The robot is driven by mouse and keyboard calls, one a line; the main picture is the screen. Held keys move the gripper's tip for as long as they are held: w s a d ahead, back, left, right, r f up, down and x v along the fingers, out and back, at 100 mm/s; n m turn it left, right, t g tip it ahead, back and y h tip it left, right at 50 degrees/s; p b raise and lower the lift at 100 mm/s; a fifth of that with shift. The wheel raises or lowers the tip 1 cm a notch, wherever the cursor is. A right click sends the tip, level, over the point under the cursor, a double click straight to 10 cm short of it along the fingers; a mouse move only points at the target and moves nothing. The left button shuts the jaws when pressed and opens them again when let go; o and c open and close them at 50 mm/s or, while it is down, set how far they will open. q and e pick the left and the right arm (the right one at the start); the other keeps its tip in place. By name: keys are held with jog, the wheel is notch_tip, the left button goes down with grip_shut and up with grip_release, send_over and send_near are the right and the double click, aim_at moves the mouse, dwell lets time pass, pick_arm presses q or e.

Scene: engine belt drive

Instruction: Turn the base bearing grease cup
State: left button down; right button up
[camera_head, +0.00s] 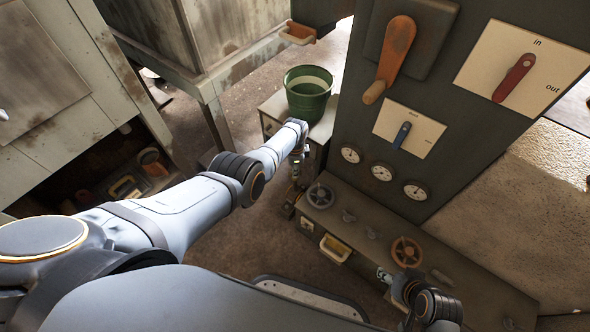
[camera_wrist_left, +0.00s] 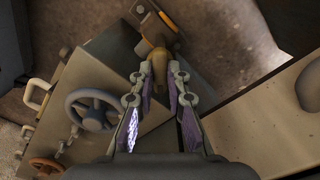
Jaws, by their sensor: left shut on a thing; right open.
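A small brass-coloured fitting (camera_wrist_left: 156,62), which looks like the grease cup, sits between the fingertips of my left gripper (camera_wrist_left: 164,72) in the left wrist view. The fingers are close together and shut on it. In the head view my left gripper (camera_head: 295,188) points down beside the left end of the low grey cabinet (camera_head: 465,284); the cup is small and mostly hidden there. My right gripper (camera_head: 385,277) is open at the cabinet's front edge, below the orange-brown handwheel (camera_head: 407,252), apart from the left gripper. Its fingers are small in the picture.
A grey handwheel (camera_head: 320,196) and small valves stand on the cabinet top. Behind stands a panel with three gauges (camera_head: 382,173) and levers. A green bucket (camera_head: 308,92) stands on a box behind my left gripper.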

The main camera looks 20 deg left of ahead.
pick_arm(q)
jog(key=m, duration=0.4)
jog(key=shift+m, duration=0.3)
jog(key=m, duration=0.4)
jog(key=shift+m, duration=0.3)
jog(key=c, duration=1.3)
grip_release()
jog(key=shift+w+r, duration=0.1)
jog(key=shift+r, duration=0.5)
notch_tip(320, 180, up, 11)
jog(key=shift+f, duration=0.1)
